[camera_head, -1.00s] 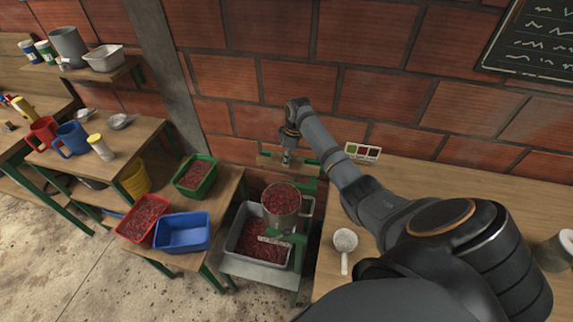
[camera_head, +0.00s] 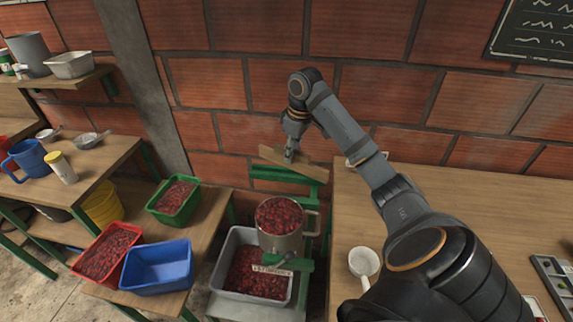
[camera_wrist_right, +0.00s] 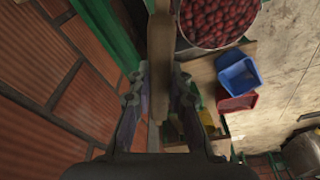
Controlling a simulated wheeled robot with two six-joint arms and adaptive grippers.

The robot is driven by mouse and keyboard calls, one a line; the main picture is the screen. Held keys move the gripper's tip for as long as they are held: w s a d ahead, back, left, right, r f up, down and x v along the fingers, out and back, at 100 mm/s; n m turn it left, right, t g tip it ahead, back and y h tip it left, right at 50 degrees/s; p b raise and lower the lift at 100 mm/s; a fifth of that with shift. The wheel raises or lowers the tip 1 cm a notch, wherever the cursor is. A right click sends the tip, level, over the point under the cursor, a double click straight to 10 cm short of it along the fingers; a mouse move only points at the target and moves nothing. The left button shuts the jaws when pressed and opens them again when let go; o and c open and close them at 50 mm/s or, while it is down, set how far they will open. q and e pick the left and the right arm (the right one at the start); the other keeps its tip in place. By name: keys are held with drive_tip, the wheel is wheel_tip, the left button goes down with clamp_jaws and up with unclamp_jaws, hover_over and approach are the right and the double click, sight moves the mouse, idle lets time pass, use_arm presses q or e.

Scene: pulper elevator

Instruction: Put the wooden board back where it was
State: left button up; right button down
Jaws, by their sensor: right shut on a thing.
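The wooden board (camera_head: 306,169) is a light brown plank, held slightly tilted above the green frame (camera_head: 275,173) by the brick wall. My right gripper (camera_head: 290,154) is shut on the board near its middle. In the right wrist view the board (camera_wrist_right: 161,60) runs between the two fingers (camera_wrist_right: 157,95). Below and in front of the board, a metal pot (camera_head: 281,238) full of red cherries stands on the green machine. My left gripper is not in view.
A grey tub (camera_head: 219,277) of cherries sits below the pot. Left are a green crate (camera_head: 160,215), a red crate (camera_head: 80,265) and an empty blue crate (camera_head: 135,274). A white ladle (camera_head: 364,262) lies on the right table (camera_head: 450,200). The brick wall is close behind.

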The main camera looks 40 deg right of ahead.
drive_tip(key=w+d+f, duration=0.2)
drive_tip(key=w+f, duration=0.1)
drive_tip(key=f, duration=0.1)
drive_tip(key=w+d+f+p, duration=0.1)
drive_tip(key=w+d+f, duration=0.2)
drive_tip(key=f, duration=0.1)
drive_tip(key=w+d+f+p, duration=0.1)
drive_tip(key=w+d+f, duration=0.1)
drive_tip(key=w+f, duration=0.2)
drive_tip(key=shift+w+d+f, duration=0.1)
drive_tip(key=shift+d+f, duration=0.05)
drive_tip(key=shift+d, duration=0.25)
drive_tip(key=shift+f, duration=0.15)
drive_tip(key=shift+f, duration=0.1)
drive_tip(key=shift+f, duration=0.3)
drive_tip(key=c, duration=1.3)
unclamp_jaws()
drive_tip(key=shift+r, duration=0.1)
